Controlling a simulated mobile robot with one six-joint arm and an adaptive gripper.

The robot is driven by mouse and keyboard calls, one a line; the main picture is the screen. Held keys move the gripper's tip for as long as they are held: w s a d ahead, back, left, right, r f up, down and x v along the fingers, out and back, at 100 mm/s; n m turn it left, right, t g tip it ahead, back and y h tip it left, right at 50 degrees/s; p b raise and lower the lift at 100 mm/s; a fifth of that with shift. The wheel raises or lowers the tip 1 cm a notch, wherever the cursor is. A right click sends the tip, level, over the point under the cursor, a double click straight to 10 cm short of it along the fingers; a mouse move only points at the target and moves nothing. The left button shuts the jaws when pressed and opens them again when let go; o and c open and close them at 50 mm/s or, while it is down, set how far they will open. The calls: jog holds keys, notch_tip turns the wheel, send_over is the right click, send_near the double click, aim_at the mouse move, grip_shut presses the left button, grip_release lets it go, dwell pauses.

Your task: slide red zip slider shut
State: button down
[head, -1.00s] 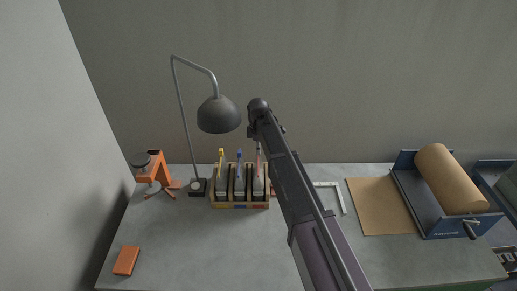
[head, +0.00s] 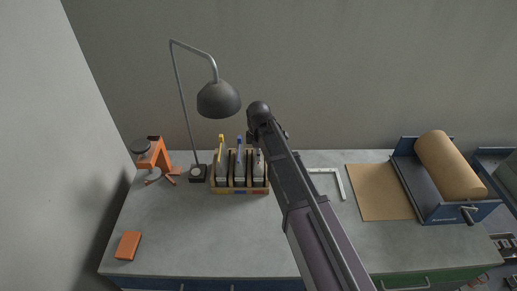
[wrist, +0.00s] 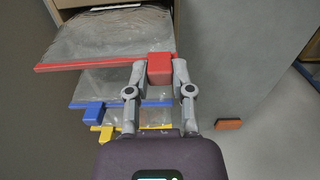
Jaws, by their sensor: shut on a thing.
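The red zip slider (wrist: 160,75) sits at the right end of the red zip strip (wrist: 90,64) in the wrist view. That strip runs along the edge of a clear bag (wrist: 110,35). My gripper (wrist: 160,62) is shut on the slider, one finger on each side. In the head view my arm's end is over the right side of a wooden rack (head: 225,190) of bags. The red slider cannot be made out there.
A blue slider (wrist: 93,115) and a yellow slider (wrist: 105,133) are on neighbouring bags. A paper roll (head: 450,165) is at right. The front bench is mostly clear.

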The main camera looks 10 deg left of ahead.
jog(key=shift+c, duration=2.4)
grip_release()
jog(key=shift+w, duration=0.15)
